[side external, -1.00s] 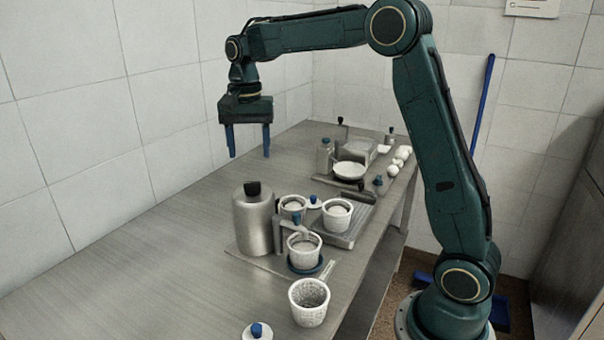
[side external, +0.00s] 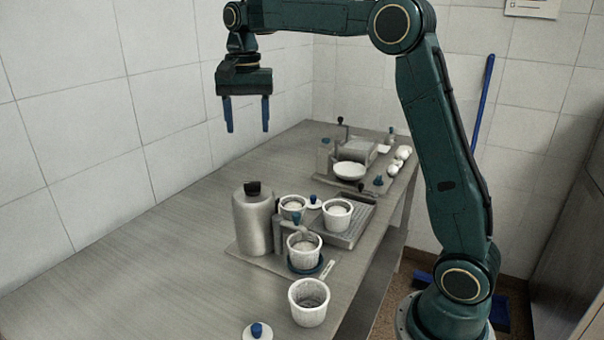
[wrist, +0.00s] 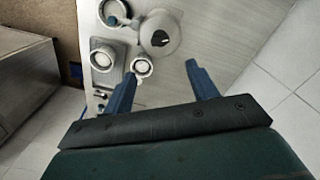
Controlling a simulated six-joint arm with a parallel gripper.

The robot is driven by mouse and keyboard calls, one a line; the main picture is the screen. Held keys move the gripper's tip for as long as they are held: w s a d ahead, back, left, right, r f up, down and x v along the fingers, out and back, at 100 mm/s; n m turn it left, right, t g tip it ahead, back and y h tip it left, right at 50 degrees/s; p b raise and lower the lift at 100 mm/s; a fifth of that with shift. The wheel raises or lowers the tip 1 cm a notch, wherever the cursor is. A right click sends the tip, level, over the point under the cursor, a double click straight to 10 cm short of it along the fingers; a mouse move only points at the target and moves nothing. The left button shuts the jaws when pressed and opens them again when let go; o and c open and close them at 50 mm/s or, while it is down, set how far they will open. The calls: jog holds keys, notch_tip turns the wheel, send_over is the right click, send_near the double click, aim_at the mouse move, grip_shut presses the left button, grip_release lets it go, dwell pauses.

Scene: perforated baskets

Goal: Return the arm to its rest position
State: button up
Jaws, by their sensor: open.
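My gripper (side external: 247,115) hangs high above the far left part of the metal table (side external: 165,245), fingers pointing down. Its two blue fingers are apart with nothing between them. In the wrist view my gripper (wrist: 164,84) is also open and empty, with the table below it. My arm rises from its base at the right and reaches across to the left.
Below are a metal canister (side external: 253,222), several white perforated baskets, including one near the front edge (side external: 309,303), and a grey tray (side external: 352,228). A white bowl (side external: 350,171) and white eggs (side external: 402,154) lie farther back. A tiled wall (side external: 100,110) stands behind the gripper.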

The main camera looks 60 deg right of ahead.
jog(key=s+a+r+n+t, duration=0.1)
jog(key=s+a+n, duration=0.2)
jog(key=s, duration=0.4)
jog(key=s+a+r+n+t, duration=0.1)
jog(key=s+a+n+t, duration=0.15)
jog(key=s, duration=0.55)
jog(key=s+a+f+n+t, duration=0.2)
jog(key=s+f+n, duration=0.4)
jog(key=s, duration=0.7)
jog(key=shift+s+a+f, duration=0.25)
jog(key=shift+f, duration=0.7)
jog(key=shift+n, duration=0.25)
jog(key=shift+c, duration=0.2)
